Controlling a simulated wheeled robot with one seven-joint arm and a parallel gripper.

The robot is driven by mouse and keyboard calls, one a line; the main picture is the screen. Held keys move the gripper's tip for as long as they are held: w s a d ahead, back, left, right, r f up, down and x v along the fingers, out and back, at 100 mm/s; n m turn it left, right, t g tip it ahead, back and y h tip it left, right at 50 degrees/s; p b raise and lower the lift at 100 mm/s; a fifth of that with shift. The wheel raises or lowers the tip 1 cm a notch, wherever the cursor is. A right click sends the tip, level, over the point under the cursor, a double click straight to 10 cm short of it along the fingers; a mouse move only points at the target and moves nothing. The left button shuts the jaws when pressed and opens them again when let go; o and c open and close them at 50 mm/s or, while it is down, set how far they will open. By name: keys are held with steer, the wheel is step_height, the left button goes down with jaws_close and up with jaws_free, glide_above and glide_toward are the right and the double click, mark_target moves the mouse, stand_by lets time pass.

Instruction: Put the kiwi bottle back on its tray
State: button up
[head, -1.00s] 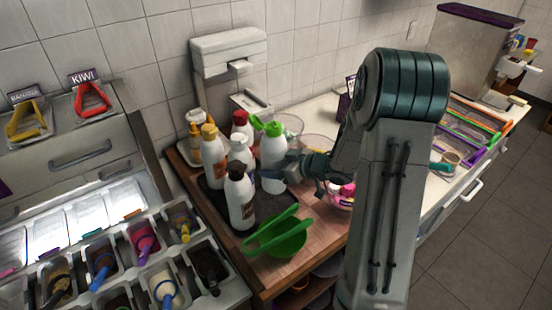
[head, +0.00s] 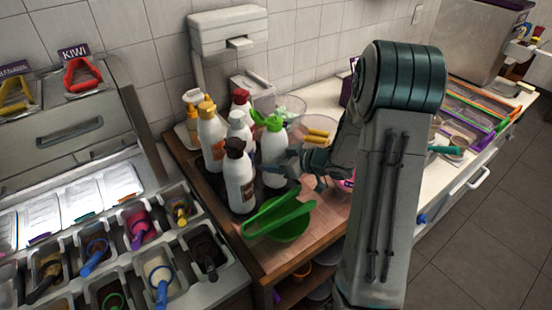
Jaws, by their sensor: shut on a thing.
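The kiwi bottle, a white bottle with a green cap (head: 273,145), stands upright at the right end of the bottle group. My gripper (head: 287,168) is shut on its lower body from the right. The dark tray (head: 262,196) lies beneath the group on the wooden counter. The bottle's base is over or on the tray's right part; I cannot tell whether it touches. Beside it on the tray are white bottles with black (head: 238,178), white (head: 239,130), yellow (head: 211,140) and red caps (head: 241,102). The fingertips are partly hidden.
A green bowl with a green handled tool (head: 280,222) sits in front of the tray. Glass bowls (head: 281,106) stand behind it. A topping station with several scoops (head: 140,230) fills the left. Some wooden counter at the front is clear.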

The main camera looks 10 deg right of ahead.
steer(key=shift+f, duration=0.35)
steer(key=shift+f+b, duration=0.55)
steer(key=shift+b, duration=0.05)
stand_by(0.4)
